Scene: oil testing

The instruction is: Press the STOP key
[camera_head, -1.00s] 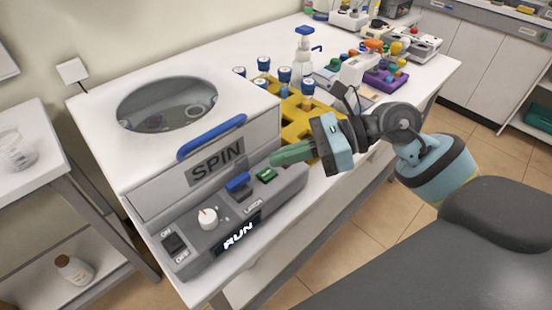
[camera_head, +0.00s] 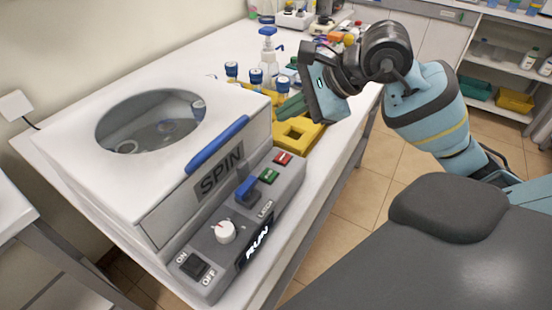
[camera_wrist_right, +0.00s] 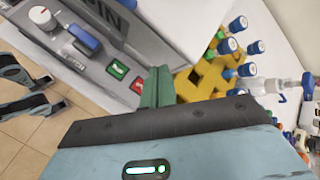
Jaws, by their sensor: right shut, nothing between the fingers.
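The red STOP key (camera_head: 283,158) is at the far right end of the centrifuge's grey control panel (camera_head: 220,262), with the green key (camera_head: 269,175) beside it. In the wrist view the red key (camera_wrist_right: 138,84) is close beside my finger tips. Its lettering is too small to read. My right gripper (camera_head: 282,110) is shut and empty, its green fingers raised over the yellow rack side, apart from the key in the head view. Its fingers also show in the wrist view (camera_wrist_right: 155,80). The display (camera_head: 256,247) reads RUN. My left gripper is not in view.
The centrifuge (camera_head: 85,175) has a round window and a blue handle (camera_head: 217,145). The panel also has a blue latch lever (camera_head: 246,190), a white knob (camera_head: 225,232) and an ON/OFF switch (camera_head: 194,266). A yellow rack (camera_head: 300,136) and blue-capped bottles (camera_head: 255,77) stand behind.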

